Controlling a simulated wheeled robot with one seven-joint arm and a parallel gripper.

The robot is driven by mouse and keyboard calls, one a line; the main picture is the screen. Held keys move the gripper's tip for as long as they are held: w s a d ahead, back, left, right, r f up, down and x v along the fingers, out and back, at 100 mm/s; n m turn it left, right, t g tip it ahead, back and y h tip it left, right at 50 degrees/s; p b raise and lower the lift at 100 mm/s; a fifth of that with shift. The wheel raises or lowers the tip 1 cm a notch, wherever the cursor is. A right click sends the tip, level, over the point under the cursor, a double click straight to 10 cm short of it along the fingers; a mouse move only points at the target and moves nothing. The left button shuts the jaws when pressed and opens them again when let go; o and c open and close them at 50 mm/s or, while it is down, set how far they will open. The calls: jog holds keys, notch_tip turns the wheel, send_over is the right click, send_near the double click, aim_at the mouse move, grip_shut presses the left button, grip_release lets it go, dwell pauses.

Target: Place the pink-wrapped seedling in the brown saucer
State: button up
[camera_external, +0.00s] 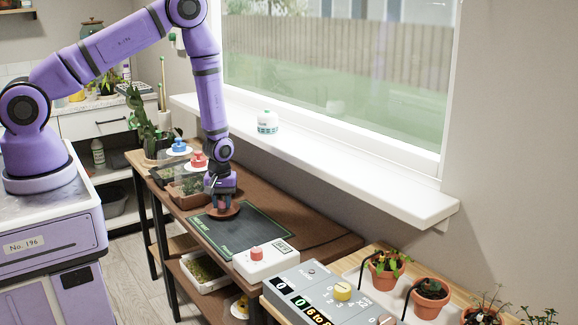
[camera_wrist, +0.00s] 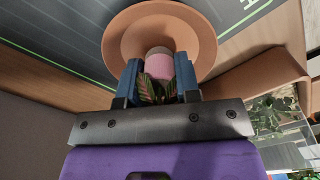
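The brown saucer (camera_wrist: 195,35) is a round terracotta dish below my gripper in the wrist view. It also shows on the dark mat in the external view (camera_external: 236,211). The pink-wrapped seedling (camera_wrist: 158,65) has green and reddish leaves and is between the two blue fingers of my gripper (camera_wrist: 154,82). The fingers appear closed against its sides. The seedling is over the saucer's inside; whether its base touches the saucer is hidden. In the external view my gripper (camera_external: 222,202) points straight down at the saucer.
The dark mat (camera_external: 245,233) lies on the brown table, with a white box with a red button (camera_external: 265,260) at its near end. A planter (camera_external: 187,188) stands just behind the saucer. A grey control box (camera_external: 312,295) and potted plants (camera_external: 388,266) are at the right.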

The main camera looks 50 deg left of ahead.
aim_at(222, 199)
jog(key=o, duration=0.5)
jog(key=shift+r, duration=3.5)
